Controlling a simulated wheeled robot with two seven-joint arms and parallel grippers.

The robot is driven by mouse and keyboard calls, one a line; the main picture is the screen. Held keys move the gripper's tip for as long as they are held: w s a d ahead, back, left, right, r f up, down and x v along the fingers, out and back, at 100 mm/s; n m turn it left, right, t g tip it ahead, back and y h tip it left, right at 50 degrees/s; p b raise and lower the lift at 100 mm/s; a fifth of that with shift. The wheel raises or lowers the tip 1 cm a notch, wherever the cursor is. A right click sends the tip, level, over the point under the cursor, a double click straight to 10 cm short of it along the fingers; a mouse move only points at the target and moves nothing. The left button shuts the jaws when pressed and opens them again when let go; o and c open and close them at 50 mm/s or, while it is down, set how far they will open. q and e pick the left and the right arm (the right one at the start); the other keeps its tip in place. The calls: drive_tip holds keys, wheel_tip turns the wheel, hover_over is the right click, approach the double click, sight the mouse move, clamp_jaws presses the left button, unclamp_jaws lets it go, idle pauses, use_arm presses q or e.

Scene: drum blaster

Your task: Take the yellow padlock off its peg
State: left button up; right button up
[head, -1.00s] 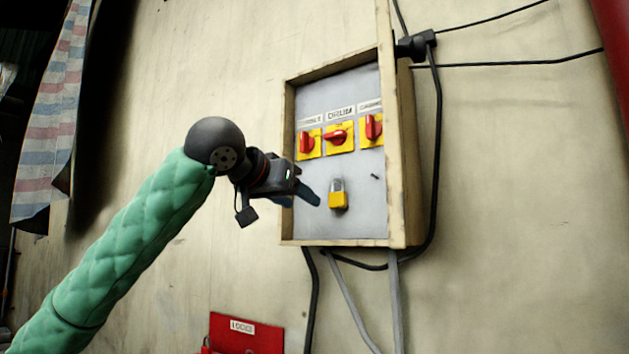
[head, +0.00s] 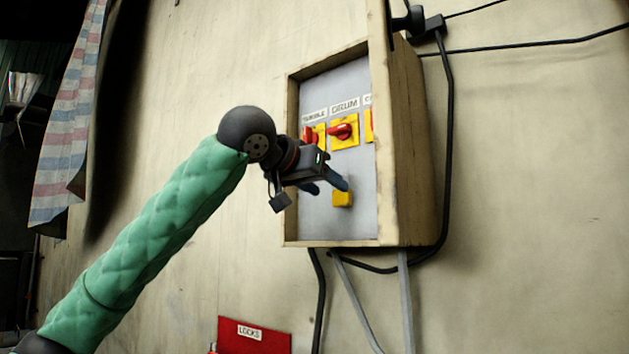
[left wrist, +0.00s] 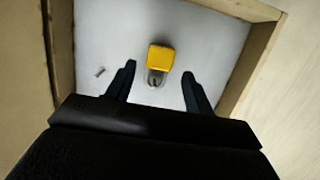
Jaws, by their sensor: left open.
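The yellow padlock (head: 343,198) hangs on the grey panel inside the wooden box, below the switches. Its shackle is hidden behind my gripper in the head view. In the left wrist view the padlock (left wrist: 161,58) shows its yellow body and grey shackle (left wrist: 155,78), between and just beyond the fingertips. My left gripper (head: 328,187) is open, with one finger on each side of the padlock's line and nothing between them; it also shows in the left wrist view (left wrist: 158,75). The peg under the shackle is not clear. My right gripper is not in view.
The wooden box frame (head: 388,150) stands out around the panel, its right wall close to the gripper. Red switches on yellow plates (head: 343,131) sit above. A small bare peg (left wrist: 100,72) stands beside the padlock. A red LOCKS box (head: 255,338) is below.

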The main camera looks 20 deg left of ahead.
sight(339, 194)
use_arm(q)
drive_tip(key=shift+w+d, duration=0.1)
drive_tip(key=shift+w, duration=0.15)
drive_tip(key=x, duration=0.3)
drive_tip(key=shift+p, duration=0.3)
drive_tip(key=shift+w+d+f, duration=0.1)
drive_tip(key=shift+w+f, duration=0.05)
drive_tip(key=shift+w, duration=0.2)
drive_tip(key=shift+w+d, duration=0.1)
drive_tip(key=shift+w, duration=0.1)
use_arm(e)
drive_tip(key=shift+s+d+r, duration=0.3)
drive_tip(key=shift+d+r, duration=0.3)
use_arm(q)
drive_tip(key=shift+w+f, duration=0.1)
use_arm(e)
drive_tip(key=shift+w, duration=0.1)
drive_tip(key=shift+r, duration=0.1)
use_arm(q)
drive_tip(key=c, duration=0.8)
drive_tip(key=shift+o, duration=0.2)
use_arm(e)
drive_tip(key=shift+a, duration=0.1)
use_arm(q)
drive_tip(key=shift+r+p, duration=0.2)
drive_tip(key=shift+p, duration=0.1)
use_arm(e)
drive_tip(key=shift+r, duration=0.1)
